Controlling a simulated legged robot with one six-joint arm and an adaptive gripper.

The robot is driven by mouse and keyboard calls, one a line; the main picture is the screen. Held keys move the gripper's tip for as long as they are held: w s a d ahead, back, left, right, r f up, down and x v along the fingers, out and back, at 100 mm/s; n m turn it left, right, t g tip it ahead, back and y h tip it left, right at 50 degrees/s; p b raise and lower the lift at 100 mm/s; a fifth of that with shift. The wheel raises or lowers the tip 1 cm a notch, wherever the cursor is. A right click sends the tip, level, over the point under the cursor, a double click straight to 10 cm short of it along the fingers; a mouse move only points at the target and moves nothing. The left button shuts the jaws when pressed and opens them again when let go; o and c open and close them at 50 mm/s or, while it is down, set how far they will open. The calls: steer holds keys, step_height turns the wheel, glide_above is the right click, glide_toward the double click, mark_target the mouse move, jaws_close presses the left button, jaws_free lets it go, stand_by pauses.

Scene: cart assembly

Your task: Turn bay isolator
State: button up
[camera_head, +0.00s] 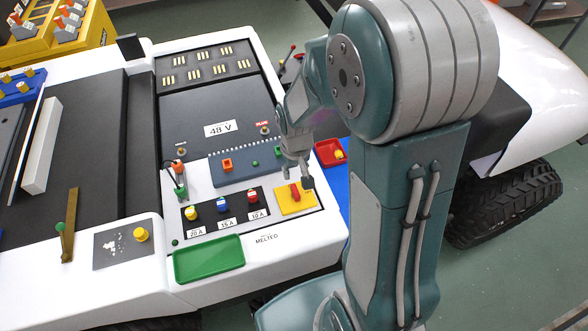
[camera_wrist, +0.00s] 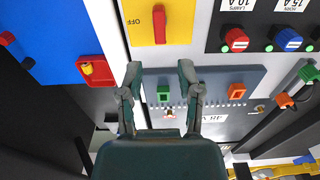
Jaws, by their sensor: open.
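The bay isolator is a yellow plate (camera_head: 284,207) with a red handle (camera_head: 295,192), at the right end of the cart's control panel. In the wrist view the yellow plate (camera_wrist: 181,30) is at the top centre, and its red handle (camera_wrist: 159,24) stands upright in the picture beside the word OFF. My gripper (camera_head: 297,172) is just above and behind the isolator in the head view. In the wrist view my gripper (camera_wrist: 160,72) is open and empty, its fingertips below the red handle and apart from it. Nothing hides the handle in the wrist view.
Yellow, blue and red knobs (camera_head: 222,205) line the panel left of the isolator. A blue-grey block (camera_head: 240,172) with orange and green parts lies behind. A red tray (camera_head: 328,150) is at right, and an empty green tray (camera_head: 209,260) in front.

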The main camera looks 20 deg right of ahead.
mark_target(295, 190)
step_height(295, 190, down, 2)
steer(key=shift+w, duration=0.1)
steer(key=shift+f, duration=3.9)
jaws_close()
